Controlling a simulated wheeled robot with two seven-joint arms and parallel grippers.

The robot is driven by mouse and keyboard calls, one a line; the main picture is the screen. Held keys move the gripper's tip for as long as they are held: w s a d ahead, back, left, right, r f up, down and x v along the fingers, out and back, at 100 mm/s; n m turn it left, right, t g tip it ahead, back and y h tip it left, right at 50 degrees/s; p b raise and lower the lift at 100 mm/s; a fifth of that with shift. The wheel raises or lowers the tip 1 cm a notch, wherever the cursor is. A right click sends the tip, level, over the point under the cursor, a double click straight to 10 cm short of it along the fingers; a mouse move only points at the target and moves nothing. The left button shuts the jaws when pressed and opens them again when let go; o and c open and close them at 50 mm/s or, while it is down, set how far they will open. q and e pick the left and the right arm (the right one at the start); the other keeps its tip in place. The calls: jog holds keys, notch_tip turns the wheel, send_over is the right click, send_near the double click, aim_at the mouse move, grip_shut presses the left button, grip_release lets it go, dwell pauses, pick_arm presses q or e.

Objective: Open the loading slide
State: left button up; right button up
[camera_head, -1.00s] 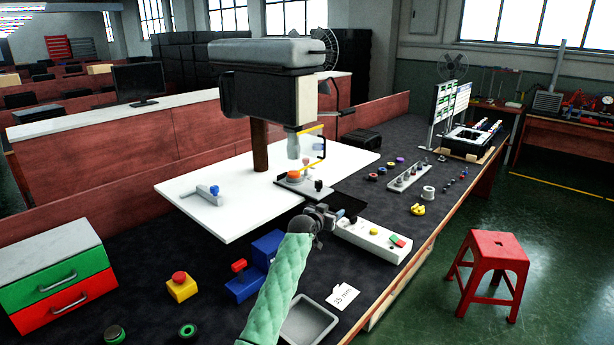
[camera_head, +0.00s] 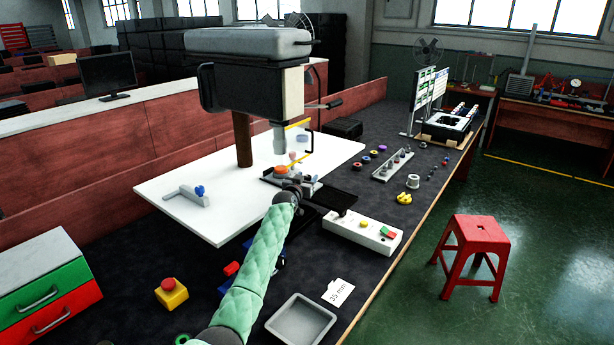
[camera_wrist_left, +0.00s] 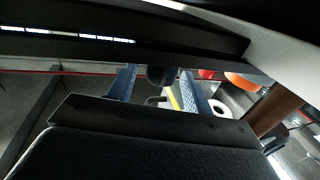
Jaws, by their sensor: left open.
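The grey drill-press-like machine (camera_head: 248,85) stands over a white board (camera_head: 172,205). Under its spindle sits a small slide fixture with an orange round part (camera_head: 281,170) and a dark base. It appears to be the loading slide, but its handle is hard to make out behind my gripper. My left gripper (camera_head: 303,183) is at the near side of this fixture. In the left wrist view its two blue-grey fingers are apart, with a dark round knob (camera_wrist_left: 160,75) showing between them. I cannot tell whether they touch it. My right gripper is not in view.
A grey tray (camera_head: 301,321), a label card (camera_head: 339,292) and a yellow box with a red button (camera_head: 171,293) are nearer. A red stool (camera_head: 475,245) stands on the floor.

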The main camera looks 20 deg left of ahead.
pick_arm(q)
jog(key=shift+w, duration=0.65)
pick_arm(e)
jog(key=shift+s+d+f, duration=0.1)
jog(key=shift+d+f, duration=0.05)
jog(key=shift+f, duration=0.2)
pick_arm(q)
jog(key=shift+c, duration=0.2)
